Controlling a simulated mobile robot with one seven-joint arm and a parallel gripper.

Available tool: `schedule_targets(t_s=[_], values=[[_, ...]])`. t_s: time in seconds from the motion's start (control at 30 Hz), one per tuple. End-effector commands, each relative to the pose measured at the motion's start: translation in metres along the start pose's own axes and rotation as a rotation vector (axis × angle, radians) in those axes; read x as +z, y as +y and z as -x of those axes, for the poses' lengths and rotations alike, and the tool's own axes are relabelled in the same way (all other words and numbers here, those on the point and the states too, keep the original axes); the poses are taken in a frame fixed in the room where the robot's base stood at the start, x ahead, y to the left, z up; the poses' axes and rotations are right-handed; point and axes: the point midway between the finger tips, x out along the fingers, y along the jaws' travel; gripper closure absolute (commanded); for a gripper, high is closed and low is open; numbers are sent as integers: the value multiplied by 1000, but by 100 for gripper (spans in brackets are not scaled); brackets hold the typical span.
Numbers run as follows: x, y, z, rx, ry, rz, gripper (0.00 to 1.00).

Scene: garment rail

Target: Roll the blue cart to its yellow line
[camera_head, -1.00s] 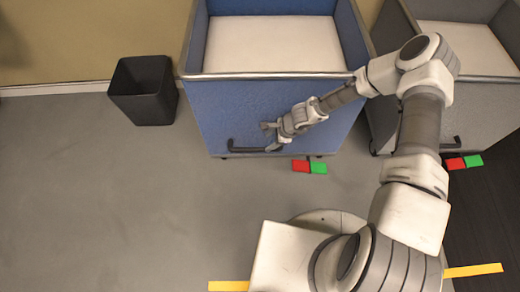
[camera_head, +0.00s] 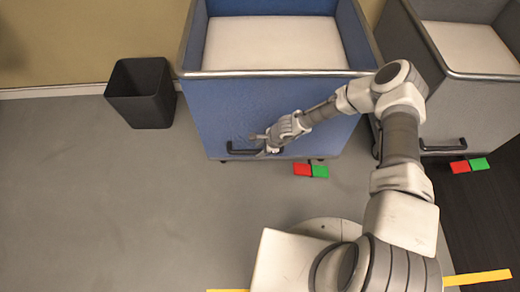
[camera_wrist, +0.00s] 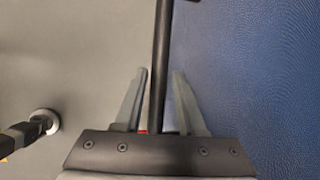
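The blue cart (camera_head: 215,115) stands against the wall in the head view, with a white inside and a black bar handle (camera_head: 240,151) low on its front. My gripper (camera_head: 262,143) is at the right part of this handle. In the wrist view the handle bar (camera_wrist: 160,60) runs between the two fingers of my gripper (camera_wrist: 158,85), with gaps on both sides, so it is open around the bar. A yellow line (camera_head: 477,277) lies on the floor, partly hidden by my base; its left end (camera_head: 228,291) shows at the bottom edge.
A grey cart (camera_head: 450,105) stands to the right of the blue one. A black bin (camera_head: 141,95) is on the left by the wall. A red patch (camera_head: 302,169) and a green patch (camera_head: 320,171) lie on the floor before the blue cart. The left floor is clear.

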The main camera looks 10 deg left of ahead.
Motion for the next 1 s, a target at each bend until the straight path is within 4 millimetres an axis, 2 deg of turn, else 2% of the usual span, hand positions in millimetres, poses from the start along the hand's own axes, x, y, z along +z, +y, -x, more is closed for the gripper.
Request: schedule_targets(t_s=[0.03, 0.2, 1.0], values=[[0, 0, 0, 0, 0, 0, 72], [0, 0, 0, 0, 0, 0, 100], [0, 0, 0, 0, 1, 0, 100]])
